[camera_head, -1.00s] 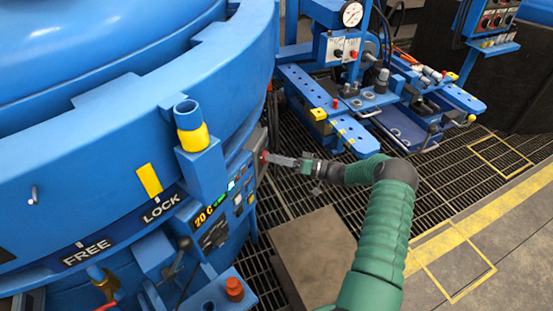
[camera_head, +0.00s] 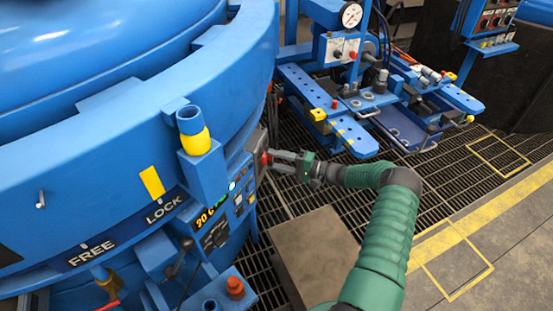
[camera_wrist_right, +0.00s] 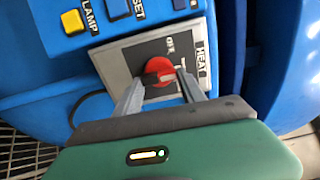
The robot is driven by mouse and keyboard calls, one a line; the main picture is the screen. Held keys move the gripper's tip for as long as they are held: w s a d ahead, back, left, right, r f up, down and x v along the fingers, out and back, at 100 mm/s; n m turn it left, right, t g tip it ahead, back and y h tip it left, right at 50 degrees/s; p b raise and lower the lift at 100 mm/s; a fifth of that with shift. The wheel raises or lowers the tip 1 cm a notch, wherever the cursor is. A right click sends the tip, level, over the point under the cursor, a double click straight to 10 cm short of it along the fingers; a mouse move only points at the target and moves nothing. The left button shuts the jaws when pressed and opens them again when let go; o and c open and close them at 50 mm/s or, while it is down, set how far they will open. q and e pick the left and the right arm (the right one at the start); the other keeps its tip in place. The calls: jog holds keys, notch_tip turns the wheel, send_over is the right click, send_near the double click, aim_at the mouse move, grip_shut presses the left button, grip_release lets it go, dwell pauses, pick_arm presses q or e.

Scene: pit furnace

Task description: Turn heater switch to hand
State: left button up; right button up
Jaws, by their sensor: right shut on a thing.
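The heater switch is a red round knob (camera_wrist_right: 158,72) on a grey plate (camera_wrist_right: 120,60) labelled HEAT, in the right wrist view. In the head view the red knob (camera_head: 266,159) shows on the side of the blue furnace (camera_head: 110,130). My right gripper (camera_wrist_right: 160,88) has its two grey fingers on either side of the knob and is shut on it. In the head view the right gripper (camera_head: 272,158) reaches the panel from the right. The knob's position letters are partly hidden and hard to read. My left gripper is not in view.
A yellow LAMP button (camera_wrist_right: 72,21) and a blue SET button (camera_wrist_right: 117,8) sit just above the switch plate. A blue workbench (camera_head: 330,100) stands behind, over grating.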

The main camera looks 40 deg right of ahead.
jog(key=shift+f+m+p, duration=0.15)
jog(key=shift+m+p, duration=0.25)
jog(key=shift+m, duration=2.05)
jog(key=shift+f+m+p, duration=0.15)
jog(key=shift+m+p, duration=0.25)
jog(key=shift+m, duration=2.05)
jog(key=o, duration=1.1)
jog(key=shift+f, duration=0.1)
jog(key=shift+o, duration=1.3)
jog(key=shift+s, duration=0.1)
jog(key=p+v, duration=0.1)
jog(key=v, duration=1.5)
jog(key=shift+s+d, duration=0.2)
jog(key=shift+d, duration=0.05)
